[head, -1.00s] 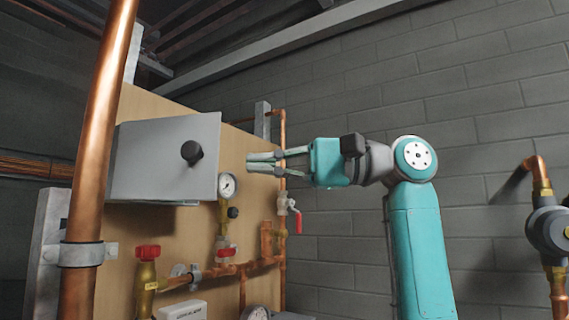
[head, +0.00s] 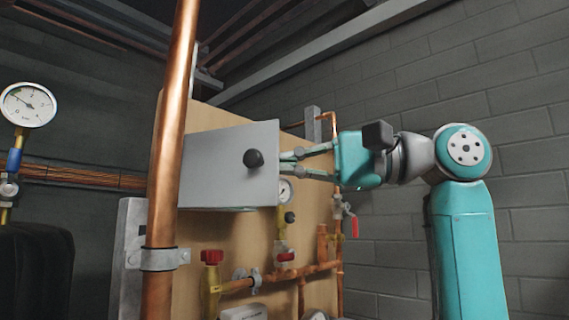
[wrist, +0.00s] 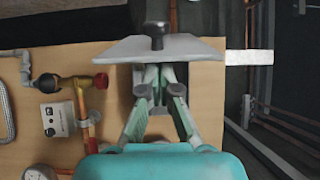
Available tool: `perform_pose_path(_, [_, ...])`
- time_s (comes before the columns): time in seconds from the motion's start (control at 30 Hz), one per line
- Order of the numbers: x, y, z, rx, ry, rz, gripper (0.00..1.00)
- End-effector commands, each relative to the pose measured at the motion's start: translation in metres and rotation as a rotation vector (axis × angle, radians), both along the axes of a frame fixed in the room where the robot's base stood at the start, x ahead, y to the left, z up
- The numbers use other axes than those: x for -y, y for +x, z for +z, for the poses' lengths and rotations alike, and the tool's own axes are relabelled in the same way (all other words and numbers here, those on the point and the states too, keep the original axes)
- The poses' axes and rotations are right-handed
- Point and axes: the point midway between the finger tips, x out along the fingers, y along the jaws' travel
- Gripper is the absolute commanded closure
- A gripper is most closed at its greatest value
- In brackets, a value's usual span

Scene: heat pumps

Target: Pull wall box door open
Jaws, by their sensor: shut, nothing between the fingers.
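The wall box door (head: 225,165) is a flat grey panel with a black round knob (head: 254,159) near its right side. In the wrist view the door (wrist: 185,46) shows at a steep angle across the top, with the knob (wrist: 157,32) on its far side. My gripper (head: 283,163) is at the door's right edge, its fingers shut and empty. In the wrist view my gripper (wrist: 158,73) points at the door's near side, and the fingertips reach its lower edge. I cannot tell whether they touch it. The box interior is not visible.
A thick copper pipe (head: 170,130) stands upright left of the door. Below are a pressure gauge (head: 285,191), a red-handled valve (head: 212,257) and copper pipework on the wooden board (head: 315,215). A grey block wall (head: 525,110) is at right.

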Motion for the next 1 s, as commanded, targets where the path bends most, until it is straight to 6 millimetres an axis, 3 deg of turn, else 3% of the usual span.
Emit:
perform_pose_path(0.27, [-0.006,-0.023,0.000,0.006,-0.001,-0.118,1.00])
perform_pose_path(0.5, [-0.022,-0.058,0.000,0.001,0.001,-0.137,1.00])
perform_pose_path(1.0, [-0.024,-0.059,0.000,-0.001,0.000,-0.136,1.00])
